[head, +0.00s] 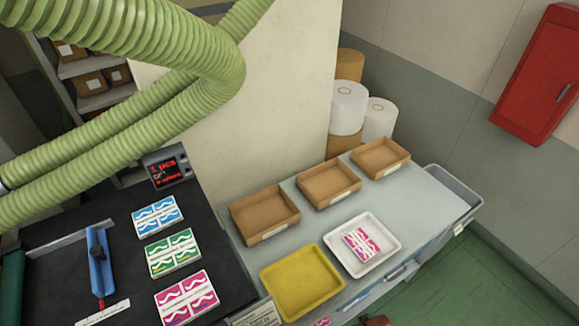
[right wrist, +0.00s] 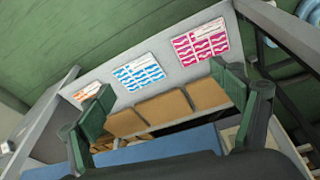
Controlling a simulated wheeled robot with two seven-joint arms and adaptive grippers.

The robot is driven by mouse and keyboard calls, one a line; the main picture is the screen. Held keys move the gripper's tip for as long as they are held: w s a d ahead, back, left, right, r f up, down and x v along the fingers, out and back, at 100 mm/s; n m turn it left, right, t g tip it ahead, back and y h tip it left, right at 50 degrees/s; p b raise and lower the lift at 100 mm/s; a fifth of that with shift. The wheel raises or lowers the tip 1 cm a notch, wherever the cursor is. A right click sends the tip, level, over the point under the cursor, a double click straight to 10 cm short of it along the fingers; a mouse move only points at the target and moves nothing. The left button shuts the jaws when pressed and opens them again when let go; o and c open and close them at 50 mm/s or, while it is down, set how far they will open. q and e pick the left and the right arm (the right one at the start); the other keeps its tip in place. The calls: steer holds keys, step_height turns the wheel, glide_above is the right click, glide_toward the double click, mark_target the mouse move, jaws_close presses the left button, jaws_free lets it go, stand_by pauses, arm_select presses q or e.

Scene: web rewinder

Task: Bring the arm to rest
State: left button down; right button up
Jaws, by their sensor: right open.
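My right gripper (right wrist: 163,78) shows only in the right wrist view. Its two green fingers stand wide apart with nothing between them. Past the fingers are orange-brown bins (right wrist: 160,106) and a pale panel with printed label sheets, one blue (right wrist: 138,72) and one pink (right wrist: 200,44). I cannot tell how far the fingers are from them. Neither gripper shows in the head view, and my left gripper is in no view.
In the head view, three cardboard trays (head: 265,213), a yellow tray (head: 268,284) and a white tray (head: 388,229) holding a pink pack (head: 361,244) stand on a grey table. Label stacks (head: 172,254) lie on the dark bench at left. Green ribbed hoses (head: 190,45) cross the upper left.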

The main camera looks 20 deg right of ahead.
steer(key=s+f+g+b, duration=0.1)
steer(key=s+f, duration=0.3)
steer(key=f, duration=0.5)
steer(key=s+a+f, duration=0.1)
steer(key=s+f, duration=0.4)
steer(key=f, duration=0.4)
steer(key=s+f+g+b, duration=0.1)
steer(key=s+f, duration=0.3)
steer(key=f, duration=0.5)
steer(key=s+f+n, duration=0.1)
steer(key=s+f, duration=0.5)
steer(key=s, duration=0.3)
steer(key=shift+d+b, duration=0.15)
steer(key=shift+b, duration=0.2)
